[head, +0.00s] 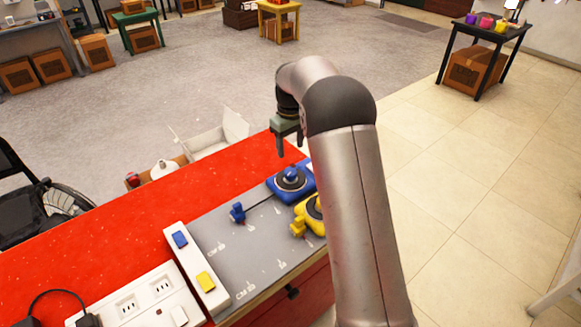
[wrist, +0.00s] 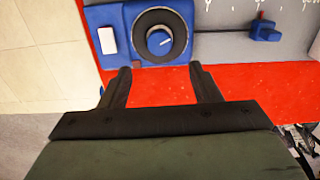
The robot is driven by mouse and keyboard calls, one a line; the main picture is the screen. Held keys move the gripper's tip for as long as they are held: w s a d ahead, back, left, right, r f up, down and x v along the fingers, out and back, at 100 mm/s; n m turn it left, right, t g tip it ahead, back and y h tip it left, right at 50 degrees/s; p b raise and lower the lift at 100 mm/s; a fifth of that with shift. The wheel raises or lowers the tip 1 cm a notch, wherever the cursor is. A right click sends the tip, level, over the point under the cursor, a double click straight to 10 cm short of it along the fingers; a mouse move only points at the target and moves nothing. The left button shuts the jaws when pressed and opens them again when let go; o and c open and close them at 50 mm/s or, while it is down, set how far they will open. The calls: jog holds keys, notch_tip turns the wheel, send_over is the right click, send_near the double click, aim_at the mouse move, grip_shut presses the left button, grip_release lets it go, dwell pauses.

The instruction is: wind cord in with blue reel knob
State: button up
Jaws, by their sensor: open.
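The blue reel (head: 289,183) sits at the far end of a grey board (head: 235,235) on the red table. Its round blue knob (wrist: 160,41) with a pale pointer mark stands inside a dark ring. A dark cord (head: 262,201) runs from the reel to a blue block (head: 238,212), which also shows in the wrist view (wrist: 264,30). My gripper (wrist: 164,72) is open and empty. In the wrist view its two fingers point toward the reel, with the knob beyond and between the tips. In the head view my gripper (head: 292,153) hangs above the table near the reel, apart from it.
A yellow reel (head: 312,212) with a yellow block (head: 299,228) stands beside the blue one, partly hidden by my arm. A white panel with blue and yellow switches (head: 194,265) and a socket strip (head: 148,297) lie nearby. The red tabletop (head: 120,225) is largely clear.

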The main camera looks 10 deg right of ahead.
aim_at(290, 171)
notch_tip(290, 171, down, 10)
jog(key=shift+r+p, duration=0.15)
jog(key=shift+p, duration=0.65)
jog(key=c, duration=1)
